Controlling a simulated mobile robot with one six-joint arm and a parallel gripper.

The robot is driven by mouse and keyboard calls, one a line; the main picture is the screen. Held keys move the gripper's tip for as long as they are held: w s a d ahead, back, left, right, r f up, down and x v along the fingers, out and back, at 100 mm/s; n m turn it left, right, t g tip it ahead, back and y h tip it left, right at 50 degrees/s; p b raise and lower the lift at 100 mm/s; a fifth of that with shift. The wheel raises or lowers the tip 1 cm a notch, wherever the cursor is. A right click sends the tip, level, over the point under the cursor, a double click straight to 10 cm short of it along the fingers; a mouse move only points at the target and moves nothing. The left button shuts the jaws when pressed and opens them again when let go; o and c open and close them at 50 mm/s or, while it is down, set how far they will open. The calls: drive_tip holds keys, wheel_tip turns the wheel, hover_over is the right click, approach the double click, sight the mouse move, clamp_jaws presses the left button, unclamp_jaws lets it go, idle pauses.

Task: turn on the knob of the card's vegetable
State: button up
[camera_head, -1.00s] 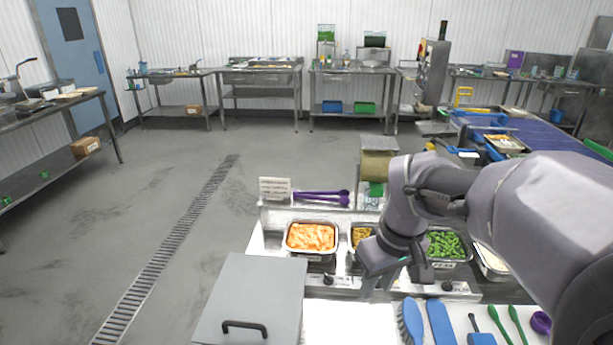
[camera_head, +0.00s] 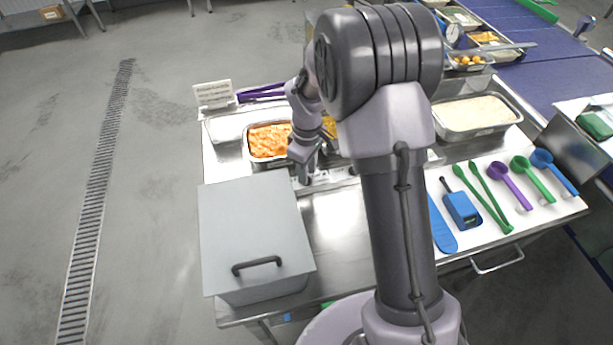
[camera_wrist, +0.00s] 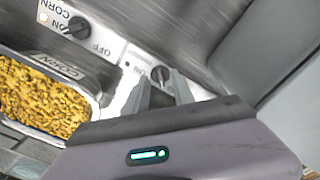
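The card (camera_head: 213,93) stands at the back left of the counter; its writing is too small to read. A pan of orange food (camera_head: 268,140) and a pan of corn (camera_head: 329,126), partly hidden by my arm, sit behind the counter's front panel. In the wrist view, the corn pan (camera_wrist: 42,98) is at left, with a black knob (camera_wrist: 77,27) marked CORN, ON and OFF. A second black knob (camera_wrist: 160,75) shows between the fingertips of my gripper (camera_wrist: 161,84); its name label is unreadable. My gripper (camera_head: 303,174) is open, its fingers apart at the front panel.
A grey lidded box (camera_head: 252,228) stands at the counter's front left. A pan of white food (camera_head: 472,116) is at the back right. My arm hides the counter's middle.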

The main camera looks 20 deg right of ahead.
drive_tip(key=shift+f, duration=0.6)
clamp_jaws()
